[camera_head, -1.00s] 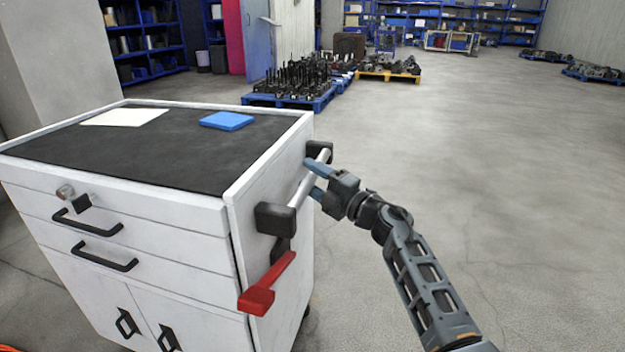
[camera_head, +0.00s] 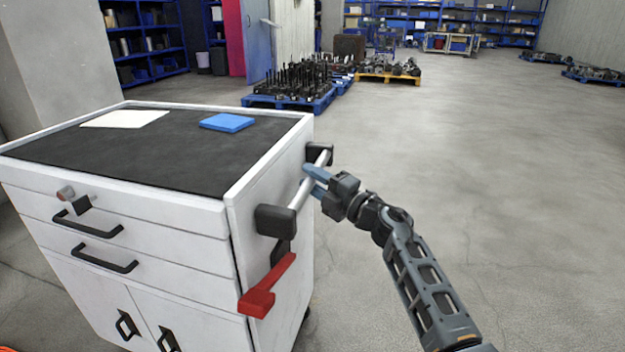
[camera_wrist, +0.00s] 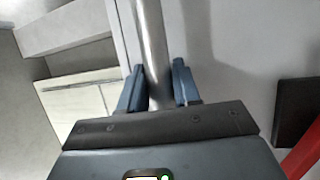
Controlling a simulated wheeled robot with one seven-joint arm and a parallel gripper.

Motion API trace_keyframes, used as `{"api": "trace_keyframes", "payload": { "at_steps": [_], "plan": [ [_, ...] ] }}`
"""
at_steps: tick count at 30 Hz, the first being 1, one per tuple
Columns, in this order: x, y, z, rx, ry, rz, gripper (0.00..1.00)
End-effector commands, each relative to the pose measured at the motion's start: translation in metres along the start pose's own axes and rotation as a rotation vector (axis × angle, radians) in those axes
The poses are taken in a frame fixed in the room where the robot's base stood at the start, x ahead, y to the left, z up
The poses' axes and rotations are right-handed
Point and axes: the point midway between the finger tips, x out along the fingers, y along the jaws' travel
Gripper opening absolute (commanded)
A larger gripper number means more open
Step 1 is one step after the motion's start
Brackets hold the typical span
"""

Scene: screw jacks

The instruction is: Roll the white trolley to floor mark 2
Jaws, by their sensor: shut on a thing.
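The white trolley (camera_head: 275,190) fills the left of the head view, with a dark top mat, drawers and doors. A steel push bar (camera_head: 305,190) between black brackets runs along its right side; the bar also shows in the wrist view (camera_wrist: 152,50). My gripper (camera_head: 316,180) reaches in from the right and is shut on this bar, one blue finger on each side of it in the wrist view (camera_wrist: 157,88). A red lever (camera_head: 266,285) slants down below the bar's near bracket. No floor mark shows in either view.
Blue pallets with dark parts (camera_head: 290,98) stand beyond the trolley, beside a yellow pallet (camera_head: 388,77). More loaded pallets (camera_head: 595,75) lie far right. A pillar (camera_head: 65,55) and shelves are at the left. The grey floor (camera_head: 500,150) at centre and right is open.

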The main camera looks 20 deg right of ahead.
Motion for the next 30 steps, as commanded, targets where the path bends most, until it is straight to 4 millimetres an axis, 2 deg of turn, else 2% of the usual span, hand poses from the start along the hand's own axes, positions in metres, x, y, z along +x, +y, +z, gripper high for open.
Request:
{"api": "trace_keyframes", "payload": {
  "at_steps": [5,11,30],
  "plan": [
    [0.003,-0.002,-0.002,0.0,0.001,-0.001,0.0],
    [0.026,-0.008,-0.012,-0.002,0.004,-0.002,0.0],
    [0.169,-0.044,-0.074,-0.004,0.01,-0.002,0.0]
  ]
}}
